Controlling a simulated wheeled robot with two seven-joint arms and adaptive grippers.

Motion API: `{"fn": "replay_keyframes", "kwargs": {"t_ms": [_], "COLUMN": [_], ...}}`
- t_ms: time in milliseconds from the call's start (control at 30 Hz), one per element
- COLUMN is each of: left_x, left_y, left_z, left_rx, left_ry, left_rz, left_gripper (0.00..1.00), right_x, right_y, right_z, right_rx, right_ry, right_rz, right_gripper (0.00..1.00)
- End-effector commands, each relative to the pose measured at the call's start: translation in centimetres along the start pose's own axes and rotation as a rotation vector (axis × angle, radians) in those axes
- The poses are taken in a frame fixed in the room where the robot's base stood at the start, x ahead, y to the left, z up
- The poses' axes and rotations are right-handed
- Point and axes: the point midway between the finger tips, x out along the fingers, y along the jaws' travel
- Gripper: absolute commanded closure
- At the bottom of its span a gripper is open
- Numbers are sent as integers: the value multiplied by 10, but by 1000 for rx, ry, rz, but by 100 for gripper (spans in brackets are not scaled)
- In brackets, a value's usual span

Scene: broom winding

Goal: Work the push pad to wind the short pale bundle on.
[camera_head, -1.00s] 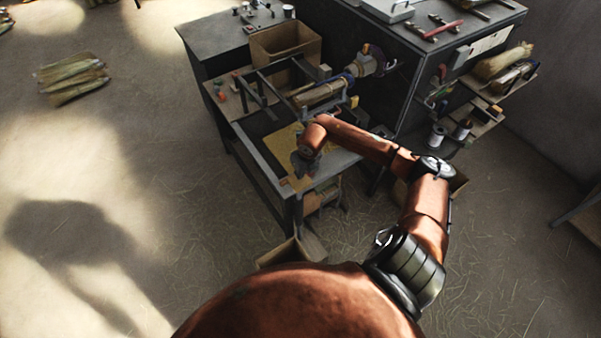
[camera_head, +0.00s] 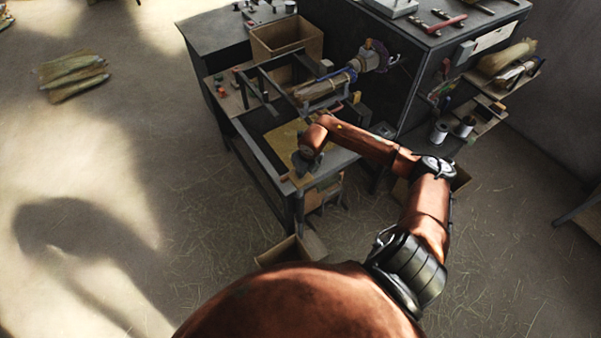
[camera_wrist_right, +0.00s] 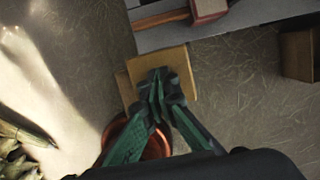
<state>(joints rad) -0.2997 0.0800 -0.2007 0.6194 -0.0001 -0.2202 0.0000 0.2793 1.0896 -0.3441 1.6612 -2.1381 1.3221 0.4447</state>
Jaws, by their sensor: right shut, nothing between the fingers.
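A pale bundle (camera_head: 322,88) lies in the winding device on the workbench, beside a round clamp head (camera_head: 372,57). My left gripper is not in view.
A yellow sheet (camera_head: 284,141) lies on the bench top. An open carton (camera_head: 287,40) stands behind the winder. A dark cabinet (camera_head: 425,62) and shelves with bundles (camera_head: 508,57) and spools (camera_head: 439,133) stand to the right. A box (camera_head: 292,250) sits on the floor. Floor to the left is mostly clear.

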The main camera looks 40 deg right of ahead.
Motion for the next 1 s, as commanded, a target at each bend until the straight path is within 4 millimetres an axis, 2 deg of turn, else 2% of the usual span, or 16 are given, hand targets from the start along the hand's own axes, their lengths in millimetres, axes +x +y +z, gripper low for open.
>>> {"fn": "replay_keyframes", "kwargs": {"t_ms": [1000], "left_x": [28], "left_y": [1], "left_z": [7], "left_rx": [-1], "left_ry": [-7], "left_rz": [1], "left_gripper": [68], "right_x": [40], "right_y": [0], "right_z": [-12], "right_rx": [0], "right_ry": [6], "right_rz": [-1], "right_gripper": [100]}}
